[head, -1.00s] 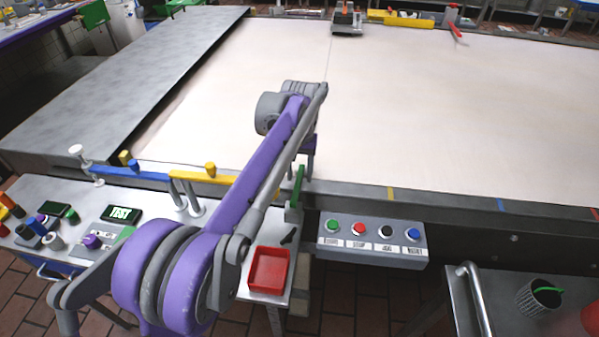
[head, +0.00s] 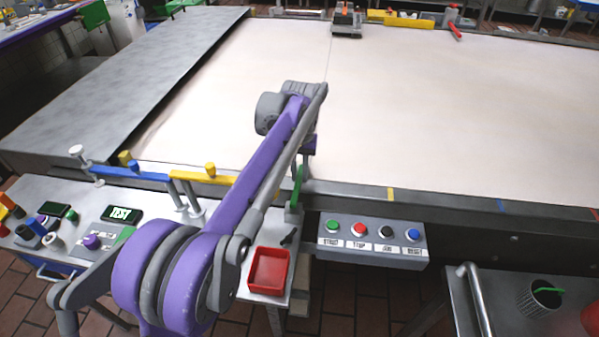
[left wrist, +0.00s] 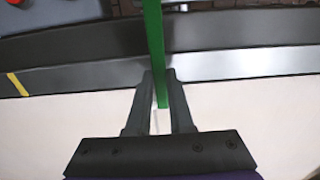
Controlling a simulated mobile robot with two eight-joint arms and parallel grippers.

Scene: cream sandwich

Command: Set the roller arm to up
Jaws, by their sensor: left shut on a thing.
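A green bar (head: 297,188) stands upright at the near edge of the wide pale belt; I take it to be the roller arm, but no label shows. In the left wrist view the green bar (left wrist: 153,35) runs down from the top edge to between my fingers. My left gripper (left wrist: 160,78) is shut on it near its end. In the head view my own purple arm hides most of the left gripper, and the bar's upper end is partly covered. My right gripper is in neither current view.
A button box (head: 372,240) is fixed below the belt edge, right of the bar. A red tray (head: 269,271) sits on the near table. Blue (head: 130,174) and yellow (head: 219,179) bars line the belt's near left edge.

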